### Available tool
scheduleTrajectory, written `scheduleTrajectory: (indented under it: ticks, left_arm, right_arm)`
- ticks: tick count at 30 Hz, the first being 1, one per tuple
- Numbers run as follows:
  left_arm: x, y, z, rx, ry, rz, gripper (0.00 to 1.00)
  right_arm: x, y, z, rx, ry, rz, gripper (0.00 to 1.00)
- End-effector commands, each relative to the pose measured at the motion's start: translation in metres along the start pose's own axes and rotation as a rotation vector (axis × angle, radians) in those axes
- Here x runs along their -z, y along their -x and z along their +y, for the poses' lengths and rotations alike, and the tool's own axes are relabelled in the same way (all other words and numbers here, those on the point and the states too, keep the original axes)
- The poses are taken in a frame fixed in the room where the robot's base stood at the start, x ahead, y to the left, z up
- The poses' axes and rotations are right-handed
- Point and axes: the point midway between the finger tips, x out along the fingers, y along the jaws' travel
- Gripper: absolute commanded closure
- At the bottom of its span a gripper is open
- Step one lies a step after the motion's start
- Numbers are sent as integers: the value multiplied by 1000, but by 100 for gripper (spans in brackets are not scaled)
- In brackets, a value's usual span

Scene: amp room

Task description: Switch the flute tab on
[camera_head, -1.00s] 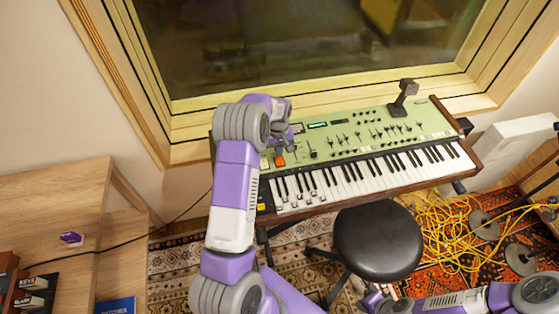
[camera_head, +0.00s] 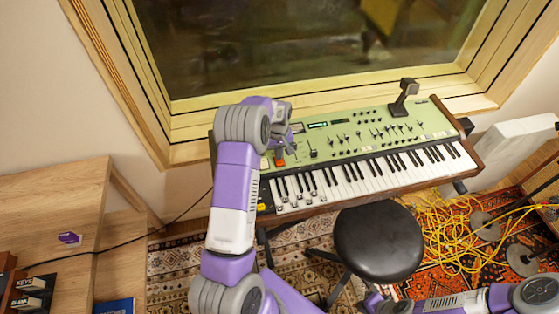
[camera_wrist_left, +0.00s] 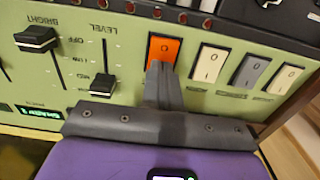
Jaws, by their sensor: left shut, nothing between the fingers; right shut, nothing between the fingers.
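The green keyboard instrument (camera_head: 360,130) stands below the window. In the left wrist view its panel has a row of rocker tabs: an orange one (camera_wrist_left: 164,48), a white one (camera_wrist_left: 209,63), a grey one (camera_wrist_left: 250,71) and another white one (camera_wrist_left: 285,79). Their labels are too small to read, so I cannot tell which is the flute tab. My left gripper (camera_head: 281,150) is shut and empty. Its fingertips, also in the left wrist view (camera_wrist_left: 160,72), are at the near edge of the orange tab; contact is unclear. My right gripper (camera_head: 376,301) is shut, low in the head view.
Sliders (camera_wrist_left: 103,84) lie left of the orange tab in the left wrist view. A black stool (camera_head: 378,240) stands in front of the keys. Yellow cables (camera_head: 455,235) cover the rug at right. A wooden desk (camera_head: 50,205) is at left.

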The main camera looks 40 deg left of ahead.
Motion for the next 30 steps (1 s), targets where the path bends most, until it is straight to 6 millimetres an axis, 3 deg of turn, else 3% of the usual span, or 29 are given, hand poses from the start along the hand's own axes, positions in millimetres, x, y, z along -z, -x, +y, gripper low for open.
scheduleTrajectory:
  ticks: [8, 30]
  left_arm:
    - [-1, -1, 0, 1, 0, -3, 100]
    - [0, 59, 0, 0, -1, -1, 100]
  right_arm:
    - [0, 1, 0, 0, 0, 0, 100]
    - [-2, 39, -15, 0, 0, 0, 100]
